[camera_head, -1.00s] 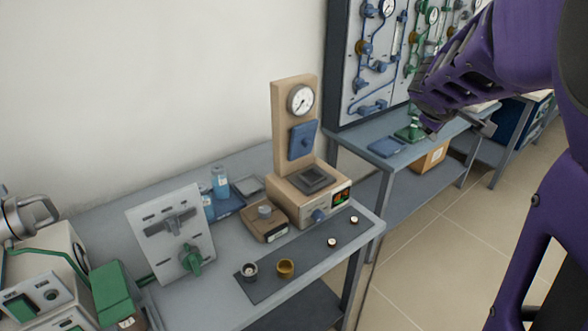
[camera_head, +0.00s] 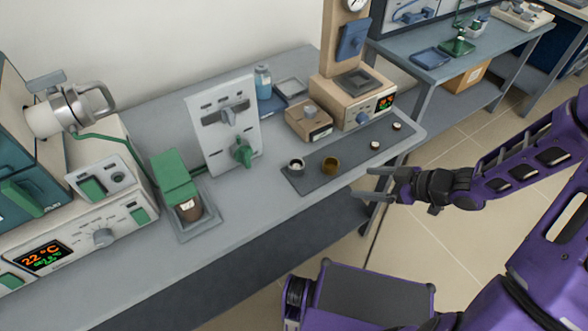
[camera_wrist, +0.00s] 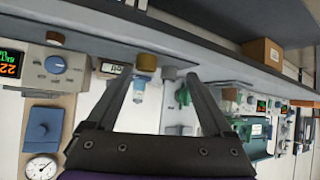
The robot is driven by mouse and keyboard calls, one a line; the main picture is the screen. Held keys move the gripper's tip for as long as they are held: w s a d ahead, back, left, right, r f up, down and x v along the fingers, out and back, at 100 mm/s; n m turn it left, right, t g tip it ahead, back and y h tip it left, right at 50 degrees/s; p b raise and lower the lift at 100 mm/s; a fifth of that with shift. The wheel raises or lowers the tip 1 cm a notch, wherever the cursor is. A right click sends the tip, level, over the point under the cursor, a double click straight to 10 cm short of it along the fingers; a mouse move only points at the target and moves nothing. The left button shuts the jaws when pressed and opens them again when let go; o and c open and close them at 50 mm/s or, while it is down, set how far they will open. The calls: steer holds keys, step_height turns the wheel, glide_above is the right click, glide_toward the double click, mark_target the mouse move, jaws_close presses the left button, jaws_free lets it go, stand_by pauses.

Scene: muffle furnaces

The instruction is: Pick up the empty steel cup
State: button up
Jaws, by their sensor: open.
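The small steel cup (camera_head: 296,165) stands upright at the left end of a dark mat (camera_head: 305,184) on the bench. In the wrist view, which is upside down, the brass-coloured cup (camera_wrist: 147,62) and the grey steel cup (camera_wrist: 169,72) appear between my open fingers (camera_wrist: 160,76), beyond the tips.
A tall balance-like instrument (camera_head: 352,90) and a brown box (camera_head: 308,121) stand behind the mat. Two small pale-topped pieces (camera_head: 375,145) lie on its right end. A grey panel with a green knob (camera_head: 225,125) and a green holder (camera_head: 176,178) stand left. The aisle in front is open.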

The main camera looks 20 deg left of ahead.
step_height(320, 180, up, 3)
steer(key=s+a+y, duration=0.2)
steer(key=a+y, duration=0.1)
steer(key=b, duration=0.3)
glide_toward(291, 163)
steer(key=shift+s+a, duration=0.15)
steer(key=shift+s, duration=0.05)
steer(key=shift+t, duration=0.3)
steer(key=x, duration=0.6)
steer(key=shift+a+f+b, duration=0.15)
steer(key=shift+b, duration=0.2)
jaws_close()
